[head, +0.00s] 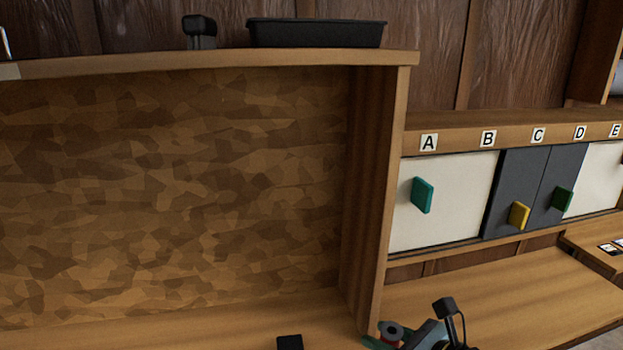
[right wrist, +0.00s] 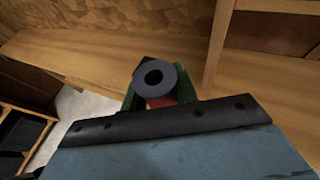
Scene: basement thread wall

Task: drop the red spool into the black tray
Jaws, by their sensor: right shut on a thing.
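The black tray (head: 315,33) stands upright on top of the tall open shelf unit at the upper middle of the head view; its inside is hidden from this low angle. My right gripper (head: 389,337) is at the bottom of the head view, low by the shelf's right upright and well below the tray. Its green fingers are shut on the red spool (head: 391,331). In the right wrist view the spool shows a dark round end with a hole (right wrist: 154,79) and a red part (right wrist: 161,102) between the fingers. My left gripper is not in view.
A black object (head: 200,32) stands left of the tray on the shelf top (head: 220,62). A small black block (head: 289,342) shows at the bottom edge. Lettered cabinets with sliding doors (head: 440,205) and coloured handles are at right. The shelf bay (head: 180,190) looks empty.

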